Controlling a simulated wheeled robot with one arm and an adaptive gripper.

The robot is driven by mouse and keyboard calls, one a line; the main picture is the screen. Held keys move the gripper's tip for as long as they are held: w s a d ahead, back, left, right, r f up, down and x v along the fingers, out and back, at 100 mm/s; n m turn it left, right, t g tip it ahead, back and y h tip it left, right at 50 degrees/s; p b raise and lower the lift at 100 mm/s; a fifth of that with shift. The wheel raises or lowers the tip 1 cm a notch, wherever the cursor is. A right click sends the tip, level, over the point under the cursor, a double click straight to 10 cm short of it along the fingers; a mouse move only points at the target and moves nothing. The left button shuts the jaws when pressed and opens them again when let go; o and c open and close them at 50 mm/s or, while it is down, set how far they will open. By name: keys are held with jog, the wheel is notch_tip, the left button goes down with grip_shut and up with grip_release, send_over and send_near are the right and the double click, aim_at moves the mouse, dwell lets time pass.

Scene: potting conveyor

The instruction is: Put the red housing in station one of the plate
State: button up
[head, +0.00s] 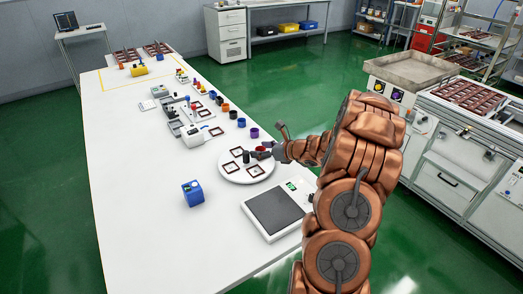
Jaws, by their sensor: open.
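The round white plate (242,178) lies on the long white table. Several dark square frames with pale centres sit around it, and a small dark cylinder (246,156) stands near its middle. My gripper (259,152) is open, low over the plate's far right part, reaching in from the right. A small red piece, likely the red housing (260,149), shows at the fingertips. The gripper partly hides it. I cannot tell whether it touches the fingers or sits in a frame. No station numbers can be read.
A row of purple (254,132), blue (241,122) and other coloured cups runs behind the plate. A blue box (193,193) stands front left. A scale with a dark pad (273,211) lies in front right. The table's left side is clear.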

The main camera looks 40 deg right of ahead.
jog(key=b+v, duration=0.2)
jog(key=v, duration=1)
jog(key=shift+r, duration=0.15)
jog(key=s+a+r+n+g+y, duration=0.25)
jog(key=a+n, duration=0.35)
jog(key=a, duration=0.7)
jog(key=s+a+r+n+g+y, duration=0.15)
jog(key=a+n+g, duration=0.35)
jog(key=a, duration=0.7)
jog(key=s+a+n+g+h, duration=0.1)
jog(key=s+a+n+g, duration=0.3)
jog(key=s+a+n, duration=0.6)
jog(key=s+d+n+g+h, duration=0.1)
jog(key=s+n+g+h, duration=0.2)
jog(key=s+n+h, duration=0.4)
jog(key=s+n, duration=0.4)
jog(key=s, duration=0.6)
jog(key=shift+s+d+r+h, duration=0.2)
jog(key=shift+d+r+h, duration=0.1)
jog(key=shift+r, duration=0.1)
